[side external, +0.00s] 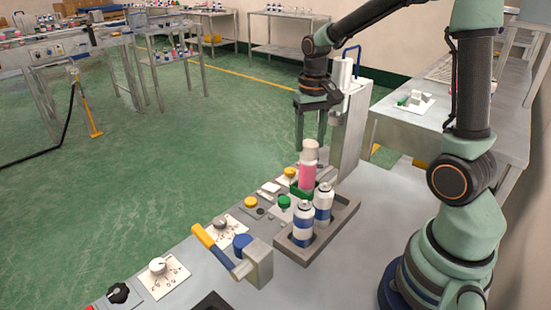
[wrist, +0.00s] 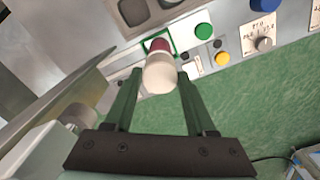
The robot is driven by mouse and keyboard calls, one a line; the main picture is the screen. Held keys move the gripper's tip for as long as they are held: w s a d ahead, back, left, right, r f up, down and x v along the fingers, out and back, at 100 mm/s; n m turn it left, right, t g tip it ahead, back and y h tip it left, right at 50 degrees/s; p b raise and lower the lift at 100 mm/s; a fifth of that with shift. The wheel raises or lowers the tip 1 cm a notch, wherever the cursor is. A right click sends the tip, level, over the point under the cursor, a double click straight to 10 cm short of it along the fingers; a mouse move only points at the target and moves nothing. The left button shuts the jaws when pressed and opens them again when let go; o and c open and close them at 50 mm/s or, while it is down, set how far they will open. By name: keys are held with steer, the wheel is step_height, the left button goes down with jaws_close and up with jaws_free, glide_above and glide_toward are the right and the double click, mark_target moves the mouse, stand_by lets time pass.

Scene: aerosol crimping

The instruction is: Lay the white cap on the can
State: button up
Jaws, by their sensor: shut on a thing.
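The white cap (side external: 309,153) is directly over the top of the pink can (side external: 307,179), lined up with it. My gripper (side external: 311,146) points down from above, its green fingers on either side of the cap and shut on it. In the wrist view the pale cap (wrist: 160,74) sits between the fingertips of my gripper (wrist: 158,73), and the dark red can (wrist: 158,45) shows just beyond it. The can stands upright in a green fixture (wrist: 144,46). I cannot tell whether the cap rests fully on the can, as the contact line is too small to see.
A grey tray (side external: 345,215) holds two white-and-blue cans (side external: 303,224) (side external: 323,203) close in front of the pink can. A grey column (side external: 350,135) stands right behind. A yellow-handled lever (side external: 212,251), knobs and buttons line the bench's left edge.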

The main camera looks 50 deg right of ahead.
steer(key=o, duration=0.9)
steer(key=shift+r, duration=0.1)
steer(key=shift+r, duration=5.95)
steer(key=shift+a, duration=0.1)
steer(key=shift+s+a+f+n+t, duration=0.55)
steer(key=shift+s+a+n+t, duration=0.6)
steer(key=shift+a, duration=0.5)
steer(key=shift+s+a+f+n+t, duration=0.5)
steer(key=shift+s+a+n+t, duration=0.3)
steer(key=shift+s+a, duration=0.7)
steer(key=shift+s+a+f+n+t, duration=0.55)
steer(key=shift+s+a+n+t, duration=0.45)
steer(key=shift+a, duration=0.75)
